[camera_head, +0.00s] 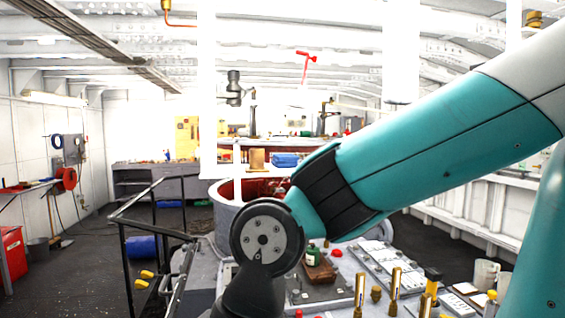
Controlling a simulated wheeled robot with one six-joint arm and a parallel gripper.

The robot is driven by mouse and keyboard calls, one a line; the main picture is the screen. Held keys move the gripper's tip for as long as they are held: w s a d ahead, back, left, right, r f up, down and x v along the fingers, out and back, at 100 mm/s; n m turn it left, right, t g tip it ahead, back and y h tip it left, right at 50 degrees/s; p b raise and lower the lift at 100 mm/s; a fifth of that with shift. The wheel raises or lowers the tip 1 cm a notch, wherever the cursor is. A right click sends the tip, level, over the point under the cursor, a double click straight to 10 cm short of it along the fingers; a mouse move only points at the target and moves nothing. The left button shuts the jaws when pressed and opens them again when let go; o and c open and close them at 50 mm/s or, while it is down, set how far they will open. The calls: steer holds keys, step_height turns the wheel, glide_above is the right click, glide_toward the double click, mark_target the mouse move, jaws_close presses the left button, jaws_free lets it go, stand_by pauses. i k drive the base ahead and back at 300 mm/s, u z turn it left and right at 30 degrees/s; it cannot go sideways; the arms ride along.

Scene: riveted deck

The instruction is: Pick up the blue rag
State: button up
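A small blue item (285,159) lies on a surface in the middle distance, just above my arm's elbow in the picture. It is too small to tell whether it is the blue rag. No other thing in view looks clearly like a blue rag. My teal arm crosses from the right and bends down at a dark round joint in the lower middle. My gripper is out of view below the bottom edge. The arm hides part of the workbench (318,291) in front of me.
The workbench holds a green bottle (312,255), brass-coloured cylinders (396,283), a grey panel (385,262) and white mugs (484,273). A dark railing (124,255) stands at left, with a blue drum (142,247) behind it. Open dark floor (80,260) lies further left.

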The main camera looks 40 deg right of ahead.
mark_target(279, 161)
steer(key=z, duration=0.15)
steer(key=k, duration=0.4)
steer(key=z, duration=1)
steer(key=i, duration=0.7)
steer(key=u, duration=0.45)
